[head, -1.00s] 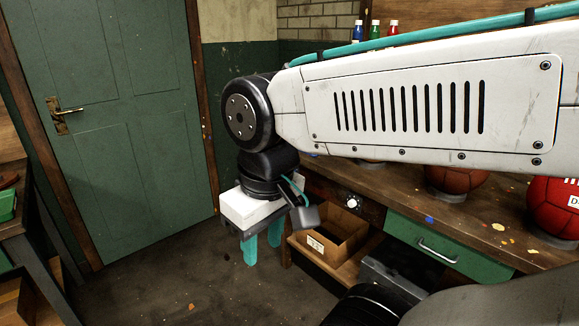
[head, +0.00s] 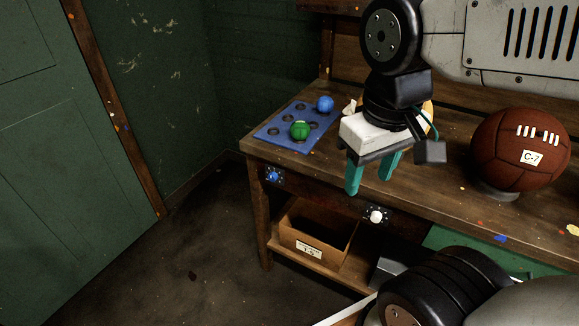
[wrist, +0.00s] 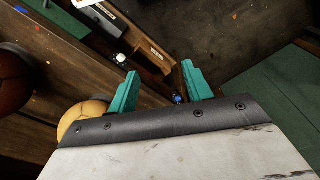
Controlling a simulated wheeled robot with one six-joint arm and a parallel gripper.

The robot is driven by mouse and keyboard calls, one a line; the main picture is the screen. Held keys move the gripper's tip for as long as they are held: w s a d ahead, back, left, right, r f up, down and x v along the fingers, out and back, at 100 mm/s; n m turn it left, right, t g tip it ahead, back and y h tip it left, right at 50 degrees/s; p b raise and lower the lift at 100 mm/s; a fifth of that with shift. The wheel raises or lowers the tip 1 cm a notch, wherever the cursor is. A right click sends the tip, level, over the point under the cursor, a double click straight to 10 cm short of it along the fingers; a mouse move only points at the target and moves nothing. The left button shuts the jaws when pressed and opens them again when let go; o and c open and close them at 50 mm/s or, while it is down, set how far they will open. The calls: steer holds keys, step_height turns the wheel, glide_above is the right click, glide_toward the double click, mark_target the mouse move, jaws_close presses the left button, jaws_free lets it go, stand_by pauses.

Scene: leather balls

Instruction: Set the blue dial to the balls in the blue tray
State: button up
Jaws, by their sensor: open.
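The blue tray (head: 272,134) lies on the left end of the workbench and has several round hollows. A blue ball (head: 325,104) sits at its back right, and a green ball (head: 300,131) sits nearer its front right. The blue dial (head: 274,176) is on the bench's front face, near the left corner. It also shows small in the wrist view (wrist: 178,98), between the fingertips; its setting is too small to read. My gripper (head: 370,182) is open and empty, fingers pointing down, to the right of the blue dial and in front of the bench top.
A white dial (head: 376,216) is on the bench front, right of the blue one. A cardboard box (head: 310,238) stands on the shelf below. A brown ball (head: 520,150) rests on the bench at right. A yellow ball (wrist: 84,119) is partly hidden. Open floor lies left.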

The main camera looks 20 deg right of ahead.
steer(key=w+d+f+n+g+h, duration=0.1)
steer(key=w+d+f+n+h, duration=0.1)
steer(key=w+f+n+h, duration=0.65)
steer(key=w+d+f+n+g+h, duration=0.1)
steer(key=w+f+n+h, duration=0.25)
steer(key=w, duration=1.05)
steer(key=n+t+h, duration=0.1)
steer(key=n+t, duration=1.2)
steer(key=n, duration=0.3)
glide_toward(271, 179)
steer(key=x, duration=0.8)
steer(key=shift+w+d+r, duration=0.1)
steer(key=shift+d, duration=0.1)
steer(key=shift+a, duration=0.1)
steer(key=c, duration=1)
